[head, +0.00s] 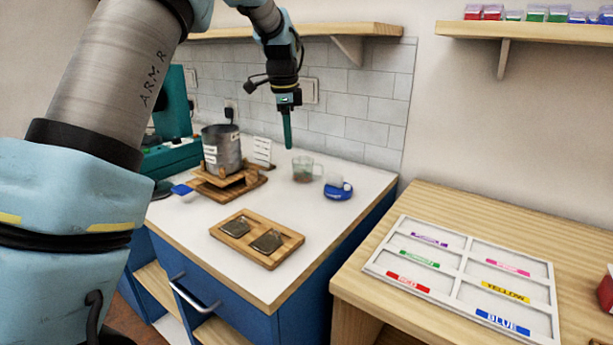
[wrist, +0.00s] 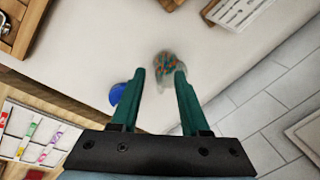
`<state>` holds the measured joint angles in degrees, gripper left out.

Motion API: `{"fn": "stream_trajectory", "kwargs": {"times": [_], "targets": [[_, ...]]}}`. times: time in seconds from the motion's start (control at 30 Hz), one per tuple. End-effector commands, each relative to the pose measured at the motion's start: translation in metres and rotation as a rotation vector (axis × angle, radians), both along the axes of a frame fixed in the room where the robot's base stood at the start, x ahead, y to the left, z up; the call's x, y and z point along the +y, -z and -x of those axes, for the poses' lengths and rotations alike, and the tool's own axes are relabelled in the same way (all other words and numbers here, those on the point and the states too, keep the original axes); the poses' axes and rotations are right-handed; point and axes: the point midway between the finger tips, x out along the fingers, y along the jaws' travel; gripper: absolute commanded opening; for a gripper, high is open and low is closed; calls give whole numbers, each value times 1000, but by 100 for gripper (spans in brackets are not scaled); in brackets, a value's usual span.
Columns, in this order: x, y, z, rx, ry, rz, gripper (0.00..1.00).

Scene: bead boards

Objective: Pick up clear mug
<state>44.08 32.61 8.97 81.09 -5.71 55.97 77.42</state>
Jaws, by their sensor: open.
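The clear mug (head: 303,169) stands upright on the white counter near the tiled wall in the head view, with dark and reddish bits inside. In the wrist view the mug (wrist: 166,63) shows from above, with orange and green bits in it, just beyond and between my fingertips. My gripper (head: 288,143) hangs above the counter with green fingers pointing down, slightly left of and above the mug. In the wrist view my gripper (wrist: 165,73) is open, its two fingers apart and nothing held.
A blue item (head: 338,190) with a white top sits close to the mug's right. A metal pot (head: 221,150) on a wooden stand is to the left. A wooden tray (head: 291,251) lies in front. A sorting board (head: 384,265) lies on the right table.

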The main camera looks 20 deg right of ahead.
Motion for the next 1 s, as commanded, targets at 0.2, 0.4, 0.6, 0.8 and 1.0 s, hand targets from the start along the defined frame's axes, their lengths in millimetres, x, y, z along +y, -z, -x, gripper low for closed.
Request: {"fn": "stream_trajectory", "kwargs": {"times": [0.2,0.4,0.6,0.8,1.0], "targets": [[-63,-1,12,-33,262,-29,45],[-74,13,12,-35,309,-36,45],[-77,42,7,-35,305,-35,45],[-79,56,5,-37,305,-36,45],[-81,82,1,-35,305,-37,45]]}}
